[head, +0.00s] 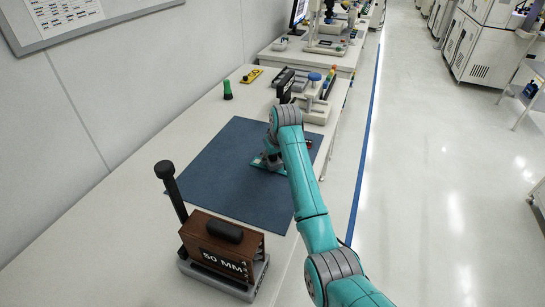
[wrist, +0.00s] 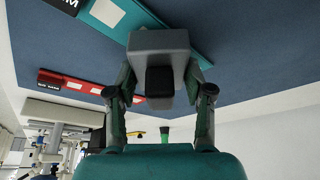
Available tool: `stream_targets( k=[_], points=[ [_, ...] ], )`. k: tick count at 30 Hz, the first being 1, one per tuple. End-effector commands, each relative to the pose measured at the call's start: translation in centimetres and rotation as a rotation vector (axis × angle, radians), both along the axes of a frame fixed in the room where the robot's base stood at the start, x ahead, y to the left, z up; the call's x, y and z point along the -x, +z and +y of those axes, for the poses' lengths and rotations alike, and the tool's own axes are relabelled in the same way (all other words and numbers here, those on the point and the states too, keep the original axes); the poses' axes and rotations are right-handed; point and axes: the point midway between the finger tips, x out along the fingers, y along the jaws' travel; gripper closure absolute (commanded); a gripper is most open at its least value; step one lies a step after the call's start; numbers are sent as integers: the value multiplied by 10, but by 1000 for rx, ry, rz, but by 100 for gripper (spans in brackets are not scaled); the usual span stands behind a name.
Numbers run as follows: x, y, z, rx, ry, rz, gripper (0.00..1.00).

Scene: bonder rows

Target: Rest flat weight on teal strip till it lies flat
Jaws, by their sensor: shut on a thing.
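The teal strip (head: 259,163) lies on the dark blue mat (head: 225,150), partly hidden by my arm in the head view. In the wrist view the teal strip (wrist: 143,18) runs behind the flat weight (wrist: 158,43), a grey block with a black knob. My gripper (wrist: 160,78) is shut on the weight, a finger on each side of the knob. The weight overlaps the strip in that view; I cannot tell whether it touches it. In the head view my gripper (head: 271,157) is low over the strip, and the weight is hidden.
A red strip (wrist: 75,83) lies beside the teal one on the mat. A brown block marked 50 MM (head: 222,245) stands at the bench front. A green-topped item (head: 228,90) and a yellow item (head: 252,76) stand behind. The mat's left part is clear.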

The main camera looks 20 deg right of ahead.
Motion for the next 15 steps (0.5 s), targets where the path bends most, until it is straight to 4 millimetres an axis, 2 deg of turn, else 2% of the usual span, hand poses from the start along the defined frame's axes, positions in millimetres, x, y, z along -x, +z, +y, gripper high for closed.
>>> stream_targets(
  k=[15],
  points=[
    [-1, -5, 0, 0, 0, -3, 100]
  ],
)
